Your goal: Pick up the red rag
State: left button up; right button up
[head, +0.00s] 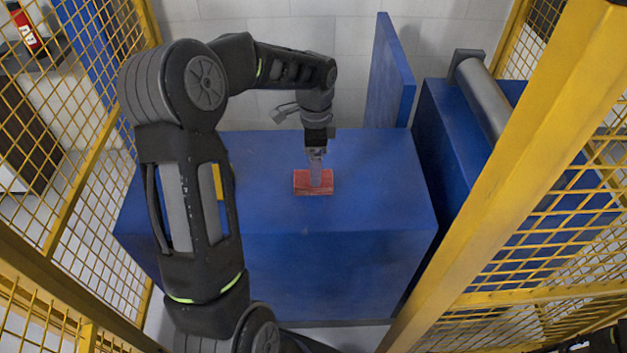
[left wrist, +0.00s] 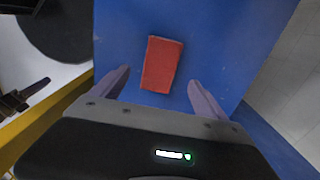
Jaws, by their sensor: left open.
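The red rag (head: 301,183) is a flat folded rectangle lying on top of the blue box (head: 385,190). In the left wrist view the rag (left wrist: 162,65) lies ahead of my left gripper (left wrist: 157,92), roughly centred between its two spread fingers. My left gripper (head: 317,180) is open and points down over the rag in the head view, hiding part of it. The wrist view shows no finger touching the rag. My right gripper is not in view.
A blue upright panel (head: 390,75) stands at the box's back right. A second blue box with a grey roller (head: 484,100) is to the right. Yellow mesh fences (head: 500,180) stand on both sides. The box top around the rag is clear.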

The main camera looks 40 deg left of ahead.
pick_arm(q)
jog(key=shift+s+a+f+p, duration=0.15)
jog(key=shift+f+p, duration=0.4)
jog(key=shift+f, duration=2.05)
jog(key=shift+c, duration=0.2)
jog(key=c, duration=1.4)
jog(key=shift+r, duration=0.2)
notch_tip(320, 180, up, 10)
jog(key=shift+f+b, duration=0.15)
jog(key=shift+b, duration=0.4)
